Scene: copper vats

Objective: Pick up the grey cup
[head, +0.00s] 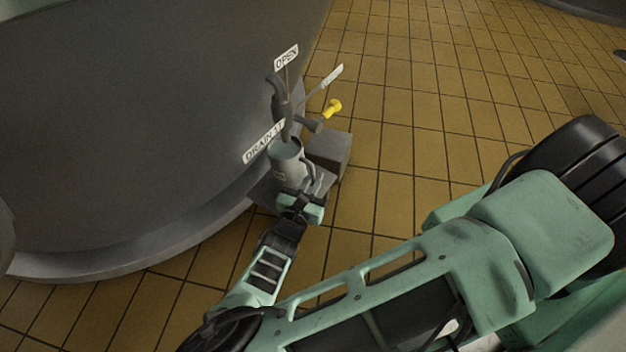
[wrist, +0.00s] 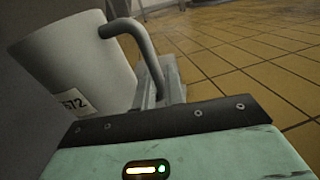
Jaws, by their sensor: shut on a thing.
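The grey cup (head: 285,168) is upright below the drain tap (head: 284,107) of the big vat, with its open top facing up. In the wrist view the cup (wrist: 75,62) fills the left side, with a label ending in "72" and a curved handle on its right. My gripper (head: 308,188) is at the cup's near right side, shut on the cup at its handle side. In the wrist view the lower part of the handle is hidden behind the gripper's dark edge, so the exact grip is hidden.
The large grey vat (head: 140,120) stands close at the left. A yellow-ended tap handle (head: 332,108), "OPEN" sign (head: 286,57) and "DRAIN" sign (head: 264,141) are just above the cup. A grey block (head: 330,150) is beside it. Tiled floor (head: 440,120) at the right is clear.

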